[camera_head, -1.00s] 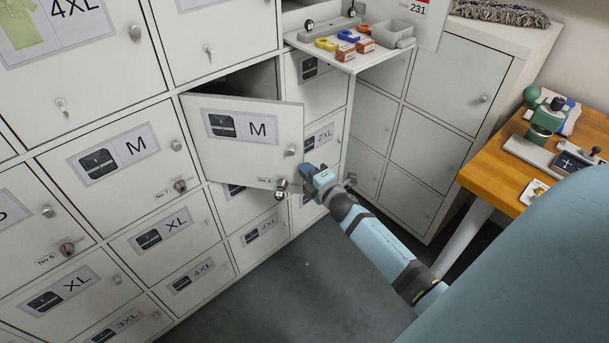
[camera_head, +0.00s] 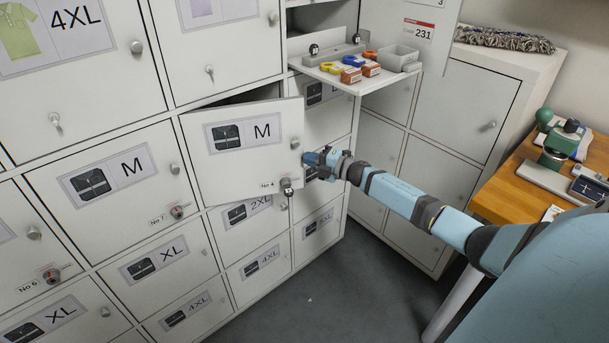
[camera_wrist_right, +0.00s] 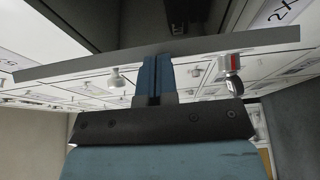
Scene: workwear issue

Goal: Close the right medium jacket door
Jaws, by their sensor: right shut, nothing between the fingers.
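The medium jacket door (camera_head: 225,170) is white, marked with a dark jacket picture and an M. It stands partly open, with a dark gap above it. Its round knob (camera_head: 295,143) and its lock with a hanging key (camera_head: 287,186) are near its free right edge. My right gripper (camera_head: 308,158) is shut and empty at that edge, between knob and lock in height. In the right wrist view its fingers (camera_wrist_right: 155,78) overlap the thin door edge (camera_wrist_right: 85,66); whether they touch it I cannot tell. My left gripper is not in view.
A pull-out shelf (camera_head: 345,84) with small coloured items and a grey bin juts out above and right of the door. Other closed lockers surround it. A wooden table (camera_head: 500,200) with a green device stands at right. The grey floor (camera_head: 300,300) is clear.

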